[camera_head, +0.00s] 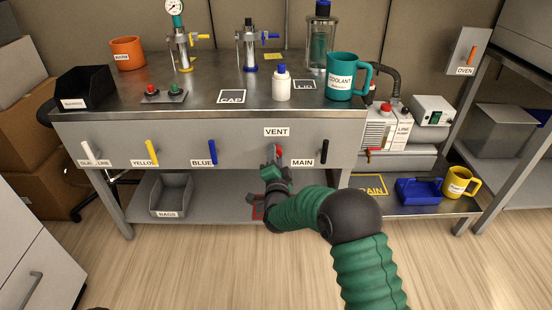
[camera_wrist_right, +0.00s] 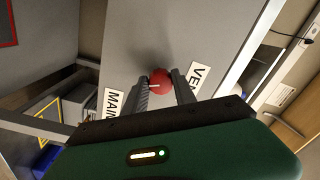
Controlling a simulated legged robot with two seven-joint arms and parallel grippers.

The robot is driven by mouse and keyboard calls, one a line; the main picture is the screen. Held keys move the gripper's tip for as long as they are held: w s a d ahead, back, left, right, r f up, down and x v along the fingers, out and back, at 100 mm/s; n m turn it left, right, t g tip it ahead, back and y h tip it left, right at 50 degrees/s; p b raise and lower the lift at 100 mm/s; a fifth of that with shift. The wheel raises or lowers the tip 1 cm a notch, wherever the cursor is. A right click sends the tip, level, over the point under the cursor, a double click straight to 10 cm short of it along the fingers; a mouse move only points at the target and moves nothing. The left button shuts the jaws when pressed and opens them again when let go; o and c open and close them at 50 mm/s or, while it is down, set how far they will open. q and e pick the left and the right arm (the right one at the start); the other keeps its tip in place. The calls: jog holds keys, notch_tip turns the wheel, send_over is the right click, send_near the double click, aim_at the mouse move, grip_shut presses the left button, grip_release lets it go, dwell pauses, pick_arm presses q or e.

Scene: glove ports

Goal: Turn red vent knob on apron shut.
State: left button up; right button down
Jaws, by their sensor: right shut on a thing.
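The red vent knob (camera_head: 278,152) is on the grey front apron (camera_head: 120,135) of the bench, under the VENT label (camera_head: 277,132). My right gripper (camera_head: 275,163) reaches up to it from below. In the right wrist view the red knob (camera_wrist_right: 160,82) is round with a white mark line, and the two fingers of my right gripper (camera_wrist_right: 159,90) are closed on it, one on each side. Parts of the knob are hidden by the fingers. My left gripper is not in view.
The black MAIN handle (camera_head: 324,152) is close on the right and the blue handle (camera_head: 213,152) is on the left of the apron. Yellow and white handles are further left. A grey bin (camera_head: 172,193) sits on the lower shelf. The floor in front is clear.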

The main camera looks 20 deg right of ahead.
jog(key=shift+f+m+b, duration=0.2)
jog(key=shift+m+b, duration=0.2)
jog(key=shift+m, duration=1.9)
jog(key=c, duration=1)
grip_release()
jog(key=shift+d, duration=0.1)
jog(key=shift+r, duration=0.1)
jog(key=shift+s, duration=0.15)
jog(key=p+v, duration=0.6)
jog(key=v, duration=1)
jog(key=shift+s+a, duration=0.25)
jog(key=shift+s, duration=0.05)
